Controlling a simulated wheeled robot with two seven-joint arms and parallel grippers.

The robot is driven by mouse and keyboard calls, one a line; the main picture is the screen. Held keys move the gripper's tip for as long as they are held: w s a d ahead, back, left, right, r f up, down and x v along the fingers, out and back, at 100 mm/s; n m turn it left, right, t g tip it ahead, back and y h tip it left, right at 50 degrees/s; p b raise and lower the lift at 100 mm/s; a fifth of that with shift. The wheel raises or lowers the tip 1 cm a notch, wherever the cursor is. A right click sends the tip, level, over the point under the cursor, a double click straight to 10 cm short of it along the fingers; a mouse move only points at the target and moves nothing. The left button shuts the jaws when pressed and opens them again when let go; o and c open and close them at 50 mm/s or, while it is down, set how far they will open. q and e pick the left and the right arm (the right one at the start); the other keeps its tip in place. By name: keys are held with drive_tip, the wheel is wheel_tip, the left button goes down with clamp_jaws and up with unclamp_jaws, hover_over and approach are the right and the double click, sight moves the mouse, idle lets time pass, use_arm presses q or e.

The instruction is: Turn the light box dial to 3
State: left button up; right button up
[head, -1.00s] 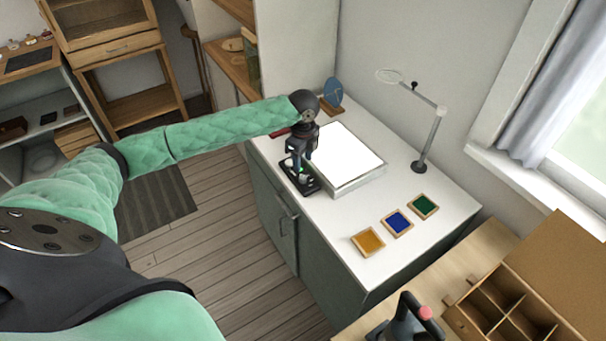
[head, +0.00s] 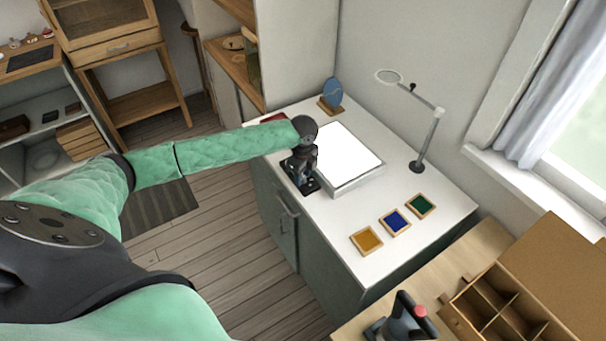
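The light box (head: 352,158) lies on the white cabinet top, its upper face glowing bright white. A small black dial unit (head: 311,187) sits at its front left side. My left gripper (head: 300,175) points down right over this unit and hides most of it, including the dial and its marks. Whether its fingers are open or shut on the dial is too small and covered to tell.
Yellow (head: 367,240), blue (head: 395,222) and green (head: 420,205) framed squares lie on the cabinet top (head: 440,230). A magnifier lamp (head: 424,150) and a blue disc on a stand (head: 331,93) stand behind. A wooden compartment box (head: 490,310) is at bottom right.

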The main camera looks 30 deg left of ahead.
use_arm(q)
clamp_jaws()
use_arm(e)
drive_tip(key=shift+d, duration=0.1)
